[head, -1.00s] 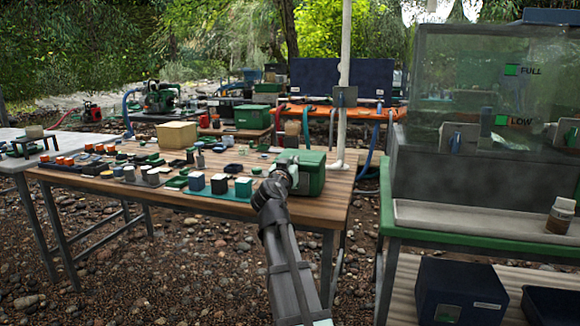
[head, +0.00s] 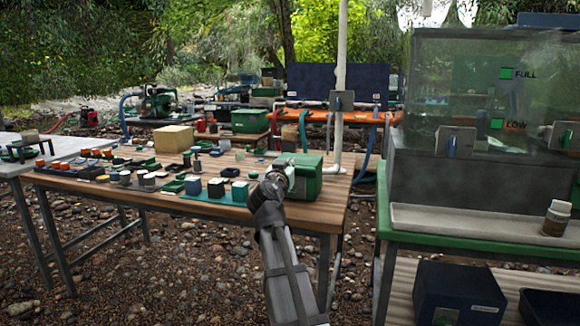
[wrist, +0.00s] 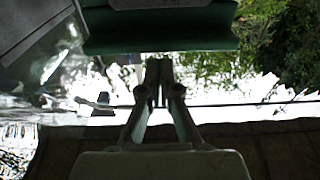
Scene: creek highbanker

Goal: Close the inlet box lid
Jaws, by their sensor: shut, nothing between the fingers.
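A green box (head: 307,181) stands at the right end of the wooden table, and I take it to be the inlet box. Its top looks flat and pale green in the head view, but my gripper covers its left side, so I cannot tell how the lid sits. My gripper (head: 284,172) is at the box's near left side; whether it touches is unclear. In the wrist view my gripper (wrist: 162,80) has its fingers together and empty. A green edge (wrist: 160,45) crosses the top of that view, beyond the fingertips; I cannot tell which part it is.
Several small blocks and trays cover the wooden table (head: 225,168), left of the box. A white pole (head: 341,60) rises behind the box. A clear tank (head: 480,90) on a green-edged bench (head: 400,222) stands to the right. Pebbly ground lies below.

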